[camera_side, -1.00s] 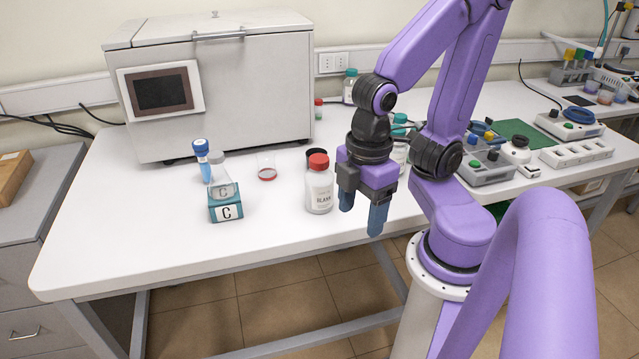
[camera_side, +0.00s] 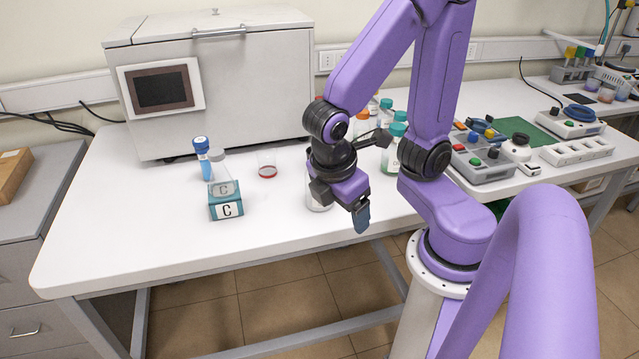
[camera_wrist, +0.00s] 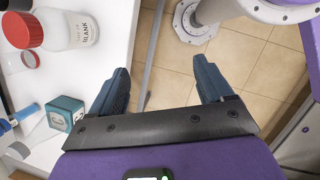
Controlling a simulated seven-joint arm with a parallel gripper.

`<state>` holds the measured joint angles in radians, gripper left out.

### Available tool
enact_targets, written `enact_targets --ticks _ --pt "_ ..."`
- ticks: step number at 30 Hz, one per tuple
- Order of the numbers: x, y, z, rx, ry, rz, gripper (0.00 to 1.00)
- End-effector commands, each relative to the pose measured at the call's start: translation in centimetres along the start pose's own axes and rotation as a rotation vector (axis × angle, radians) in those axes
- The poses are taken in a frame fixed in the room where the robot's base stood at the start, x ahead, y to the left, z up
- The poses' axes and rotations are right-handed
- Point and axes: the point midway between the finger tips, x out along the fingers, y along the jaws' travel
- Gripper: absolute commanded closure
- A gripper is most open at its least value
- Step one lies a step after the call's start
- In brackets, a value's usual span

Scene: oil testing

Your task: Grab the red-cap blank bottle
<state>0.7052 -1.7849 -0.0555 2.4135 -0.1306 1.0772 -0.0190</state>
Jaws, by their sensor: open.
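The red-cap blank bottle shows in the wrist view at the upper left, its white body (camera_wrist: 68,30) labelled "BLANK" and its red cap (camera_wrist: 22,30) pointing left. In the side view only the lower white part of the bottle (camera_side: 318,204) shows on the table; my gripper hides the cap and most of the body. My gripper (camera_side: 361,218) is in front of and right of the bottle, by the table's front edge. In the wrist view my gripper (camera_wrist: 161,76) is open and empty, its blue fingers over the floor, apart from the bottle.
A teal "C" block (camera_side: 226,207) with a clear flask (camera_side: 222,175), a blue-capped tube (camera_side: 203,160) and a small beaker with red liquid (camera_side: 267,170) stand left. Teal-capped bottles (camera_side: 391,155) stand behind right. A grey machine (camera_side: 240,90) fills the back. The front-left table is clear.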

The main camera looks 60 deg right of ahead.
Motion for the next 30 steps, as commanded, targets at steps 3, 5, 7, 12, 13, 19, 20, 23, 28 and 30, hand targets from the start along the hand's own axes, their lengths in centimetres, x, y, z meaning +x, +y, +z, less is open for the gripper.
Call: enact_targets --ticks 3,5,7,12,13,19,20,23,28,30 --pt "0.8 1.8 -0.9 -0.051 -0.195 0.053 0.20" --pt "1.1 2.7 -1.3 -0.075 -0.289 0.078 0.20" --pt "1.4 3.8 -1.8 -0.105 -0.398 0.108 0.20" --pt "1.6 6.0 -3.2 -0.177 -0.661 0.178 0.20" --pt "1.7 6.4 -3.5 -0.190 -0.707 0.191 0.20" --pt "1.8 8.4 -5.7 -0.278 -0.997 0.268 0.20" --pt "1.8 8.6 -6.0 -0.289 -1.033 0.278 0.20" --pt "1.8 9.1 -6.9 -0.320 -1.132 0.307 0.20" --pt "1.8 9.6 -7.7 -0.349 -1.218 0.333 0.20" --pt "1.9 9.8 -7.5 -0.351 -1.230 0.334 0.20"
